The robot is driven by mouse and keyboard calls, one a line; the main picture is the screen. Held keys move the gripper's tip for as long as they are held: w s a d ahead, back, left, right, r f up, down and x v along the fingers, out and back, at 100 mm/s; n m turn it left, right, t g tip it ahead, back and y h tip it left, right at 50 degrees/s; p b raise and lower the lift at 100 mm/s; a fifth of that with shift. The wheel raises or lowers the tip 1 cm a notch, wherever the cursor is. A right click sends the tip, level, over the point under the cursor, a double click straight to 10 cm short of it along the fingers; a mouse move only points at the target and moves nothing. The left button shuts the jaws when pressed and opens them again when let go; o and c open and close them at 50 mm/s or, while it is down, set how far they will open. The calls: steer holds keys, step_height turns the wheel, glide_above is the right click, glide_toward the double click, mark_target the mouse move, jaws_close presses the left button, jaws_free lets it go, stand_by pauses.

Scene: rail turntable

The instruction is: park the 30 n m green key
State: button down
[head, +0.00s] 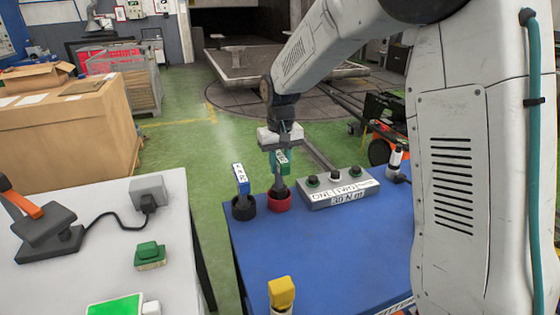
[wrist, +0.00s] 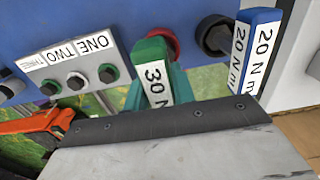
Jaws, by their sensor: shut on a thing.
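The green key (head: 281,163) has a white label and stands upright over the red holder (head: 279,201), its dark shaft reaching down into the cup. I cannot tell how deep it sits. In the wrist view the green key (wrist: 152,72) shows the label "30 N", and part of the red holder (wrist: 162,40) shows behind it. My gripper (head: 281,150) is shut on the green key's top from above. A blue key (head: 241,180) labelled "20 N m" stands in the black holder (head: 243,209) just left; it also shows in the wrist view (wrist: 258,45).
A yellow-topped object (head: 281,293) is at the front. A white table (head: 100,235) with a green button (head: 149,254) is left.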

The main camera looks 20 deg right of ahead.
mark_target(280, 189)
steer(key=shift+f, duration=1.55)
steer(key=c, duration=1.1)
jaws_free()
steer(key=shift+r, duration=3.85)
